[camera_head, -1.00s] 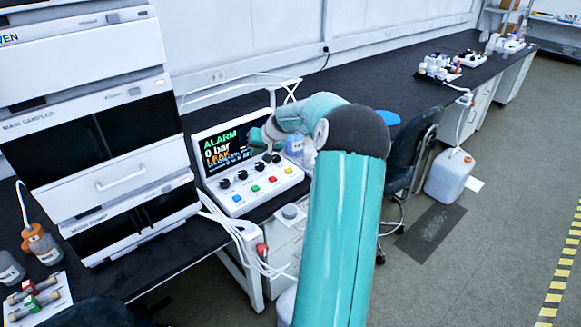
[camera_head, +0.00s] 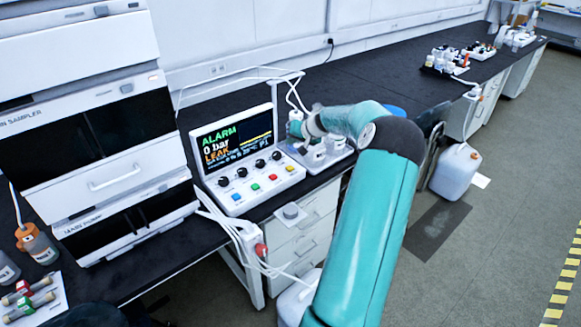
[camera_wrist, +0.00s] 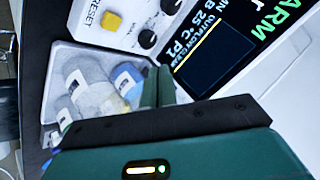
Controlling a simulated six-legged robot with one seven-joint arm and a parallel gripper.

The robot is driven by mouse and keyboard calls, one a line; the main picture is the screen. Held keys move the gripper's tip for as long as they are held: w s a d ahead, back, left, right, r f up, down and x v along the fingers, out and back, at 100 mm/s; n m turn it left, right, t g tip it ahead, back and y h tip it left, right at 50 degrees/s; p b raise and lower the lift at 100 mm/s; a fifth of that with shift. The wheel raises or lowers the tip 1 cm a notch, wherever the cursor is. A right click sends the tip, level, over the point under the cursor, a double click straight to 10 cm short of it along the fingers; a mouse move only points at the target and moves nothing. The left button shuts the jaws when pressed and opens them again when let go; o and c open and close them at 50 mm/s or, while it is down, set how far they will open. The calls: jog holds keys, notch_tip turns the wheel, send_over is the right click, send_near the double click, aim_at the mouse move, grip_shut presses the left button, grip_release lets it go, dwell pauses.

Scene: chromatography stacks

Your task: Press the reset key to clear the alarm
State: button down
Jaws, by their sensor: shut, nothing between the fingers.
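The control box (camera_head: 262,200) stands on the black bench. Its screen (camera_head: 233,142) reads ALARM, 0 bar, LEAK. Red, green, blue and yellow keys sit below the row of dark knobs. The yellow key (camera_head: 288,169) is at the right end. In the wrist view the yellow key (camera_wrist: 111,21) sits beside the printed word RESET. My gripper (camera_wrist: 157,87) is shut and empty, over the tray side of the box and apart from the yellow key. In the head view my wrist is right of the screen, and the fingertips are hard to make out.
A white tray (camera_wrist: 55,52) of bottles is right beside the box, under my fingers. White tubing arches behind the screen. The stacked instruments (camera_head: 100,140) stand left.

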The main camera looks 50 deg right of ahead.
aim_at(292, 169)
jog(key=shift+w+d+f, duration=0.1)
jog(key=shift+f, duration=4.45)
jog(key=shift+f, duration=0.45)
jog(key=shift+f, duration=0.5)
jog(key=shift+r, duration=0.95)
